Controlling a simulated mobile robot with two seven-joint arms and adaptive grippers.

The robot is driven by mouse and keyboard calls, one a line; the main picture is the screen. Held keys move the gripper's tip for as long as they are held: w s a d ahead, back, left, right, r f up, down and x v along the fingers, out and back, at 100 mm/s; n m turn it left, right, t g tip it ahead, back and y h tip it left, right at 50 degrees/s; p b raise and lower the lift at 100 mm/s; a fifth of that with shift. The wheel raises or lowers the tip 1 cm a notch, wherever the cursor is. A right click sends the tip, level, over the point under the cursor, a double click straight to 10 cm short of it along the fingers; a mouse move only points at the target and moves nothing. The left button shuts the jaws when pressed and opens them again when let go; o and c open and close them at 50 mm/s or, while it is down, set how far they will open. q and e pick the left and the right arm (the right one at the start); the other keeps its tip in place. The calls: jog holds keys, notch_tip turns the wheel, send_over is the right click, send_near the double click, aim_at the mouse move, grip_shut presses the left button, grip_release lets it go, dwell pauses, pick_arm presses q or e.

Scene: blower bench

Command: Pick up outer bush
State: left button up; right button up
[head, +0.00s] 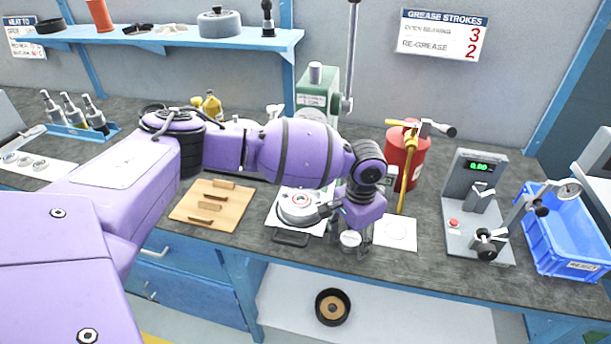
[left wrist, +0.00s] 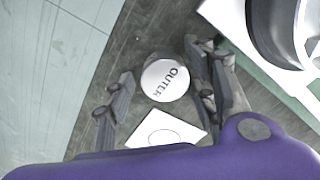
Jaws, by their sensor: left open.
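The outer bush (left wrist: 165,80) is a short metal cylinder with a white top marked "OUTER". It stands upright on the dark bench top. In the head view the bush (head: 350,239) shows just below my left gripper (head: 359,228), near the bench's front edge. In the left wrist view my left gripper (left wrist: 159,62) is open, with one finger to each side of the bush. A gap shows on the left side; the right finger looks close to it, and I cannot tell if it touches. My right gripper is not in view.
A white card with a circle (head: 396,233) lies right of the bush. A round metal piece on a plate (head: 297,208) stands close on the left. A red cylinder (head: 408,150), a gauge stand (head: 474,215) and a blue bin (head: 565,235) stand further right.

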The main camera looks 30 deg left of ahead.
pick_arm(q)
jog(key=shift+f, duration=0.1)
jog(key=c, duration=1.1)
grip_shut()
